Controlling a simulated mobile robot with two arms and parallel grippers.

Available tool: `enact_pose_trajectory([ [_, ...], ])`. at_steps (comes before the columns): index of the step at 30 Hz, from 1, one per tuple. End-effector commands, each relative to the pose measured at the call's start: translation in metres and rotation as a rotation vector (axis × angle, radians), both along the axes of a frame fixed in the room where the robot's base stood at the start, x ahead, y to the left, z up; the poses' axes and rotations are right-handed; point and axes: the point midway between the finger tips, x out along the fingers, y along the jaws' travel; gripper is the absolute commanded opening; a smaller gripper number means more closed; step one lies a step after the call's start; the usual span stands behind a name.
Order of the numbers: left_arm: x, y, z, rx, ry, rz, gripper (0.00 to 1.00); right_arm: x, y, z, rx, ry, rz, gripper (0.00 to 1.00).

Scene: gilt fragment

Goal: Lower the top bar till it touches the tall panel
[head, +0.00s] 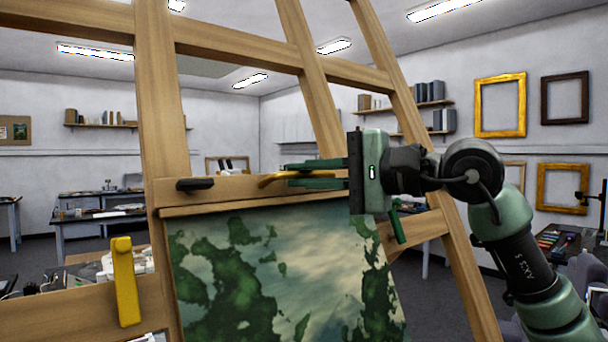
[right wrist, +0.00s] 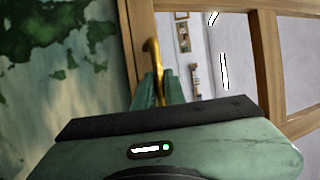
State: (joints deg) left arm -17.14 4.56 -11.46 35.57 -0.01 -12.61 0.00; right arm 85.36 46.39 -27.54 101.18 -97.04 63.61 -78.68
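A wooden top bar (head: 235,190) crosses the easel just above the tall panel (head: 285,270), which is painted in green and pale cloudy tones. The bar's lower lip lies along the panel's top edge; I cannot tell whether they touch. A curved gold handle (head: 272,180) sticks out from the bar, and a black knob (head: 195,184) sits at its left end. My right gripper (head: 292,175) is at the handle, its green fingers on either side and closed on it. The right wrist view shows the handle (right wrist: 153,55) between the fingers (right wrist: 160,92). My left gripper is out of view.
The wooden easel uprights (head: 160,120) rise on both sides, with a crossbar above. A yellow lever (head: 125,282) stands on the left in front of the lower wood. Desks (head: 100,215), shelves and picture frames (head: 500,105) are farther back.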

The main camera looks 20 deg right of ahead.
Motion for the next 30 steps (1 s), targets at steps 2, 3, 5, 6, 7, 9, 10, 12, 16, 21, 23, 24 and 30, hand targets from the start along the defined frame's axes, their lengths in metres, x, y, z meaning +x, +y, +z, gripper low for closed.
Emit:
enact_pose_trajectory([
  [2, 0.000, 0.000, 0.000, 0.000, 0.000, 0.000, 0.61, 0.001, 0.000, -0.001, -0.001, 0.003, -0.001, 0.20],
  [3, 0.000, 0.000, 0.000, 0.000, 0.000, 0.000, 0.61, 0.001, 0.000, -0.001, -0.001, 0.002, -0.001, 0.20],
  [5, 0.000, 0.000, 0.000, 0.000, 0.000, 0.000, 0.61, 0.001, 0.000, -0.001, -0.001, 0.002, 0.000, 0.20],
  [6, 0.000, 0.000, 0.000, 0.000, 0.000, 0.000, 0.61, 0.000, 0.000, 0.000, -0.001, 0.001, 0.000, 0.20],
  [7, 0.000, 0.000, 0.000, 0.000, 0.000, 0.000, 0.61, 0.000, 0.000, 0.000, -0.001, 0.001, 0.000, 0.20],
  [9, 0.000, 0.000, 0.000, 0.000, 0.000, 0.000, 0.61, 0.000, 0.000, 0.000, 0.000, 0.000, 0.000, 0.20],
  [10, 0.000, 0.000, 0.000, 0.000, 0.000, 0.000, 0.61, 0.000, 0.000, 0.000, 0.000, 0.000, 0.000, 0.20],
  [12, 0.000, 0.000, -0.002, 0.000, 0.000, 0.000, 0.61, -0.002, -0.003, 0.000, 0.001, -0.001, -0.001, 0.20],
  [16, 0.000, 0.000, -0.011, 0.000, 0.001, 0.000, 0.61, -0.014, -0.014, -0.001, 0.000, -0.002, -0.003, 0.20],
  [21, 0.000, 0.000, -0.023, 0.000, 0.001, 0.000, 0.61, -0.036, -0.035, -0.001, -0.001, -0.001, -0.004, 0.20],
  [23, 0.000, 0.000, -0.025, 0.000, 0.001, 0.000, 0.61, -0.043, -0.041, 0.001, 0.000, -0.001, -0.003, 0.20],
  [24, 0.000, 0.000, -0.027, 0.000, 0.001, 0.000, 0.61, -0.046, -0.045, 0.002, 0.000, 0.000, -0.003, 0.20],
  [30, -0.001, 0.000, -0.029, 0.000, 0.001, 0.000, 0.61, -0.056, -0.053, 0.004, -0.001, 0.001, -0.001, 0.20],
])
